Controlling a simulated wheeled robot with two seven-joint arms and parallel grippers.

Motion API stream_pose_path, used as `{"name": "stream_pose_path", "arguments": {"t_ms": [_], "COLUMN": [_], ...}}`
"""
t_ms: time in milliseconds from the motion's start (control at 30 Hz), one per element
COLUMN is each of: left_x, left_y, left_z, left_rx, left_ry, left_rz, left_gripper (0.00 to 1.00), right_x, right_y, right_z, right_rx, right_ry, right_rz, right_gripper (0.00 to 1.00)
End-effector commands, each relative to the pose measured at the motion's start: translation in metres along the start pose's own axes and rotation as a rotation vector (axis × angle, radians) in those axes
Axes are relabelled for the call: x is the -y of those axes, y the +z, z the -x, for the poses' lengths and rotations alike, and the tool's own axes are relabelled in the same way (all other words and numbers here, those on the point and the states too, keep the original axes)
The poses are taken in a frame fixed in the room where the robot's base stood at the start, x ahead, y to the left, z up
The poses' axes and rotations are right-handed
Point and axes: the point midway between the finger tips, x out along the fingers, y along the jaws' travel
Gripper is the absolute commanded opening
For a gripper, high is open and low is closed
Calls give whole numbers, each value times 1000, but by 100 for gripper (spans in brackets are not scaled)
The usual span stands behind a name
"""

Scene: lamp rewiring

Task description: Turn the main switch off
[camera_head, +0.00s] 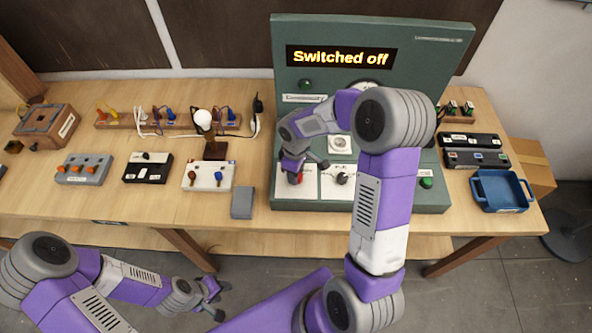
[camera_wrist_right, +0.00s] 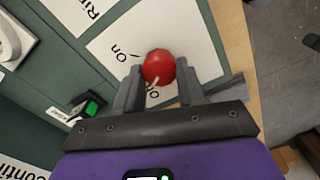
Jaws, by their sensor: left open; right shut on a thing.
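The main switch is a red round knob (camera_wrist_right: 158,66) on a white plate marked "On" and a partly covered "O…" label. It also shows in the head view (camera_head: 295,178), low on the left of the green panel (camera_head: 455,50). My right gripper (camera_wrist_right: 159,76) has a finger on each side of the knob and is shut on it. A white mark on the knob points toward the partly covered label. The panel's display (camera_head: 341,57) reads "Switched off". My left gripper (camera_head: 213,297) is open and empty, low in front of the table.
A black knob (camera_head: 342,178) sits on the plate to the right. A grey block (camera_head: 242,202) stands just left of the panel. A lamp bulb (camera_head: 203,120) and several switch boxes fill the table's left. A blue tray (camera_head: 500,190) lies at the right.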

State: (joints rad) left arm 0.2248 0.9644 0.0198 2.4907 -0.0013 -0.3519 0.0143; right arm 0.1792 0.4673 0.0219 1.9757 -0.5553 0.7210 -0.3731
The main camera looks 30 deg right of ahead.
Motion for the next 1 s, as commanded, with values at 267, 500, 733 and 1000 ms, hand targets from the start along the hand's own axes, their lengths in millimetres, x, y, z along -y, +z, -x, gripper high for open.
{"name": "stream_pose_path", "arguments": {"t_ms": [267, 500, 733, 1000], "left_x": [-2, -3, -3, -3], "left_y": [0, 0, 0, 0], "left_z": [5, 7, 8, 8], "left_rx": [0, 0, 0, 0], "left_ry": [0, 0, 0, 0], "left_rz": [0, 0, 0, 0], "left_gripper": [43, 43, 43, 43], "right_x": [0, 0, 0, 0], "right_y": [-1, -1, -1, -1], "right_z": [2, 2, 2, 2], "right_rx": [-3, -3, -4, -4], "right_ry": [3, 3, 4, 4], "right_rz": [178, 260, 286, 288], "right_gripper": [9, 9, 9, 9]}}
